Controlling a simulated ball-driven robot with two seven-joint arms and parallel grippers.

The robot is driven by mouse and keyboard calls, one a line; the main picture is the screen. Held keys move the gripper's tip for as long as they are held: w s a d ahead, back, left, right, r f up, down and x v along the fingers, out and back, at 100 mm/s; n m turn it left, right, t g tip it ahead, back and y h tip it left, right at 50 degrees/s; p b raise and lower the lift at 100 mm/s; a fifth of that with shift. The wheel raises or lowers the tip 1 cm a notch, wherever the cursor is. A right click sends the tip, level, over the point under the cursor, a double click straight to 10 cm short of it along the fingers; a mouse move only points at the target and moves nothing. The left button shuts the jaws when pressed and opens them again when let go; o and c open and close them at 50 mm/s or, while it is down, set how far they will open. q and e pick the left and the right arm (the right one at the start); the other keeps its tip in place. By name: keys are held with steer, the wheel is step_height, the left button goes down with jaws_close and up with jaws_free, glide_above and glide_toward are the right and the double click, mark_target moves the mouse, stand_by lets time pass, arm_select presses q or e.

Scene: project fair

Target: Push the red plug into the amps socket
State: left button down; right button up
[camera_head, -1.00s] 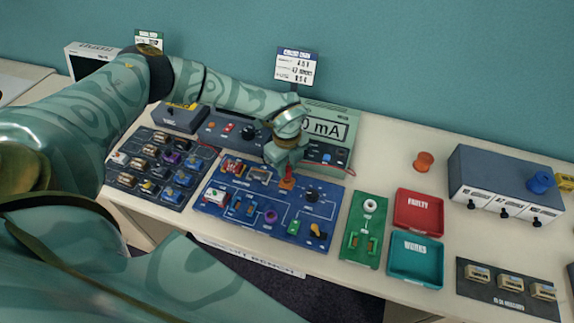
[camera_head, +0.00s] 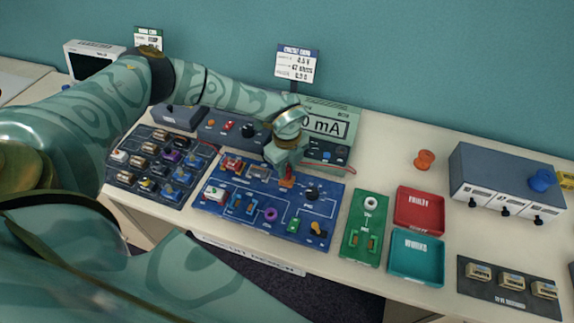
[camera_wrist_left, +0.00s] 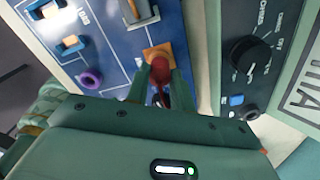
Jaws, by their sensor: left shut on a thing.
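My left gripper (camera_head: 286,170) points down over the upper right part of the blue circuit board (camera_head: 210,208). In the left wrist view its fingers are shut on the red plug (camera_wrist_left: 160,72), whose tip is at an orange square piece (camera_wrist_left: 157,51) on the board. I cannot tell whether the plug is seated in it. The meter (camera_head: 340,112) with an "mA" display stands behind the gripper. Its dial (camera_wrist_left: 249,55) and a blue socket (camera_wrist_left: 237,100) show in the left wrist view. The amps socket cannot be picked out. My right gripper is not in view.
A dark parts tray (camera_head: 133,181) lies left of the board. A green tester (camera_head: 363,225), red tray (camera_head: 419,230) and teal tray (camera_head: 417,279) lie to the right. A red lead (camera_head: 340,167) runs at the meter's front. A grey box (camera_head: 500,175) stands at far right.

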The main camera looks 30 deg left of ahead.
arm_select(q)
steer(key=shift+f, duration=0.2)
steer(key=c, duration=0.7)
jaws_free()
steer(key=shift+o, duration=0.2)
step_height(320, 180, up, 8)
steer(key=p, duration=0.8)
steer(key=shift+r, duration=0.1)
stand_by(0.3)
